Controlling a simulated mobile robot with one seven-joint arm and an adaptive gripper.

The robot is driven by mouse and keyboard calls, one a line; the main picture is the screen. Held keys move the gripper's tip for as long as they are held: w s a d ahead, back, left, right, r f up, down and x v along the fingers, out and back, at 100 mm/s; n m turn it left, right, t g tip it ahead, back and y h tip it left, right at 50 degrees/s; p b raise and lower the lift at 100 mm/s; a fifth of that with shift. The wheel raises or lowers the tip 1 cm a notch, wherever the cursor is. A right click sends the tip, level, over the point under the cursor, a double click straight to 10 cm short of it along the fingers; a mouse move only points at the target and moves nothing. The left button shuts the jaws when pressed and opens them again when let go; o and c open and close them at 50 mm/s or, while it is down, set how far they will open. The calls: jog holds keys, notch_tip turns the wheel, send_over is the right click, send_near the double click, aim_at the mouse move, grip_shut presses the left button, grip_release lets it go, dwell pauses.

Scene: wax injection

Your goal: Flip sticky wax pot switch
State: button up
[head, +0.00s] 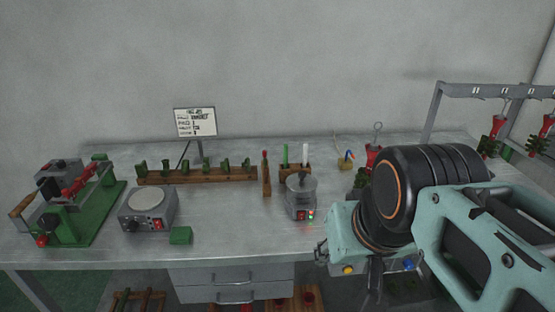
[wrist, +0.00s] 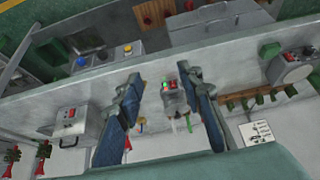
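The sticky wax pot (head: 301,192) is a small grey pot with a lidded top, standing upright near the table's front edge in the head view. Its front carries a red switch (head: 300,216) and a small green light (head: 311,213). In the wrist view the pot (wrist: 174,98) appears inverted between my fingers, with a green glow near its top in the picture. My gripper (wrist: 162,76) is open there, one finger on each side of the pot. I cannot tell whether either finger touches it.
A hot plate (head: 147,208) with a red switch and a green block (head: 181,235) stand left of the pot. A wooden rack (head: 197,175) with green pieces lies behind. A green-based machine (head: 75,212) is at the far left. A metal stand (head: 440,95) rises at the right.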

grip_shut()
dwell(1.4)
